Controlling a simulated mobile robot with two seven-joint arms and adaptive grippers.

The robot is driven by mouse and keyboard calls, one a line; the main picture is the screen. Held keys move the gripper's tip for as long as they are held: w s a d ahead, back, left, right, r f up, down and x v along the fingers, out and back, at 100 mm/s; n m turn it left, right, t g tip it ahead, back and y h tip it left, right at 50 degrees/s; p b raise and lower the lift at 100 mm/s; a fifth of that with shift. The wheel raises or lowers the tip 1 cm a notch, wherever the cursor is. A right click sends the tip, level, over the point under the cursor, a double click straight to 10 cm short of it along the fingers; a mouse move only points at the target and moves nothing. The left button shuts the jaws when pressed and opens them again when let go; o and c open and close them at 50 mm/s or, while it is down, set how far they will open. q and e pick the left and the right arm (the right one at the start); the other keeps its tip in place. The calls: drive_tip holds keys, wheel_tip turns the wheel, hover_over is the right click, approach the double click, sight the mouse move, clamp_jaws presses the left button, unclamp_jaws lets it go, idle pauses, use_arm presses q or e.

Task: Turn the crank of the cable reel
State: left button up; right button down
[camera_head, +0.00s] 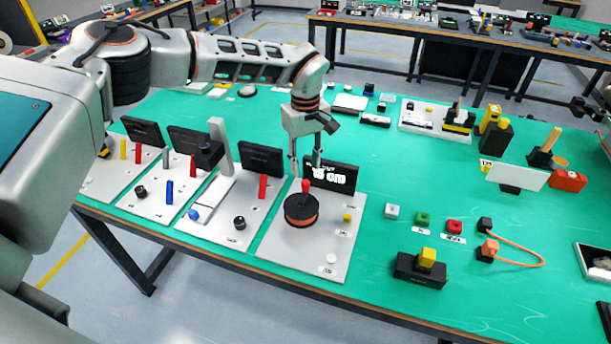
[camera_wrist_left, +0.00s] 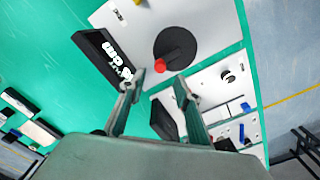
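The cable reel (camera_head: 301,212) is a dark round drum with an orange band on a white board (camera_head: 262,250). Its red crank handle (camera_head: 306,186) stands up from the top, and in the left wrist view the red knob (camera_wrist_left: 162,65) shows over the dark reel (camera_wrist_left: 176,50). A black display (camera_head: 332,177) reading what looks like "15 cm" stands behind it. My left gripper (camera_head: 305,166) points down just above and behind the handle. In the left wrist view its fingers (camera_wrist_left: 157,86) are spread with nothing between the tips, apart from the knob.
More white boards with switches and displays stand to the left, with a tall grey post (camera_head: 221,147) nearby. Small coloured blocks, a black base with a yellow block (camera_head: 427,258) and an orange cable (camera_head: 520,263) lie to the right. Green table is clear between them.

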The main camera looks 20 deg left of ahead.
sight(306, 182)
use_arm(q)
wheel_tip(306, 182, up, 5)
drive_tip(key=shift+r, duration=0.2)
idle(0.4)
